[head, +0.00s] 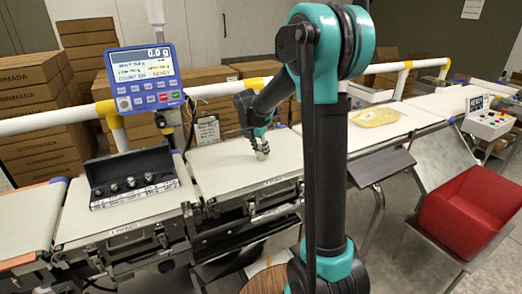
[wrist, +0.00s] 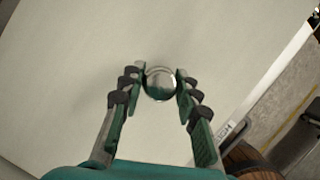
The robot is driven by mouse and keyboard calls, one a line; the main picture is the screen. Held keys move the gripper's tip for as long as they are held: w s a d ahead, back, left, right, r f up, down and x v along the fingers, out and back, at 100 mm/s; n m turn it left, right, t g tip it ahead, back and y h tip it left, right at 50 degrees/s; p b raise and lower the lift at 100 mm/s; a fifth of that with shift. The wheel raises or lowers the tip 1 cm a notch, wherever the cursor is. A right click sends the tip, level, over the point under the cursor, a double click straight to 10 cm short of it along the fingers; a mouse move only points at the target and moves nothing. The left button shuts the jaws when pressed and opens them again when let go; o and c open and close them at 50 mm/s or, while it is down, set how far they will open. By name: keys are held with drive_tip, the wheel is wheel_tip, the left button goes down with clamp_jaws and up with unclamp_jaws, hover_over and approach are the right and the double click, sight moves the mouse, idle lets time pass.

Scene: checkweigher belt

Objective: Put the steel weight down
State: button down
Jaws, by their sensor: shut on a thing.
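The steel weight (wrist: 160,84) is a shiny round piece between my gripper's fingers (wrist: 160,88) in the wrist view. My gripper is shut on it, with a finger on each side. In the head view my gripper (head: 262,146) points down over the pale middle belt (head: 220,172), with the small weight (head: 263,155) at its tips. I cannot tell whether the weight touches the belt. The blue weighing display (head: 147,76) on its post reads 0.0 g.
An open black case (head: 132,178) with several small weights lies on the belt section to the left. A yellowish bag (head: 376,117) lies on the belt to the right. A red bin (head: 468,210) stands at the right. The middle belt around my gripper is clear.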

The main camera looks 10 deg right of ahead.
drive_tip(key=shift+f, duration=0.1)
drive_tip(key=c, duration=1.1)
unclamp_jaws()
drive_tip(key=v, duration=1.2)
drive_tip(key=s+d+f+m+y, duration=0.1)
drive_tip(key=s+d+f+m, duration=0.1)
drive_tip(key=s+f+m, duration=0.4)
drive_tip(key=s+d+f+m+y, duration=0.1)
drive_tip(key=s+f+m, duration=0.5)
drive_tip(key=s+m, duration=0.6)
drive_tip(key=s+d+f+m+t+y, duration=0.1)
drive_tip(key=s+d+f+m, duration=0.3)
drive_tip(key=s+f+m, duration=0.3)
drive_tip(key=shift+s+m, duration=1)
drive_tip(key=shift+s, duration=0.25)
drive_tip(key=shift+d, duration=0.1)
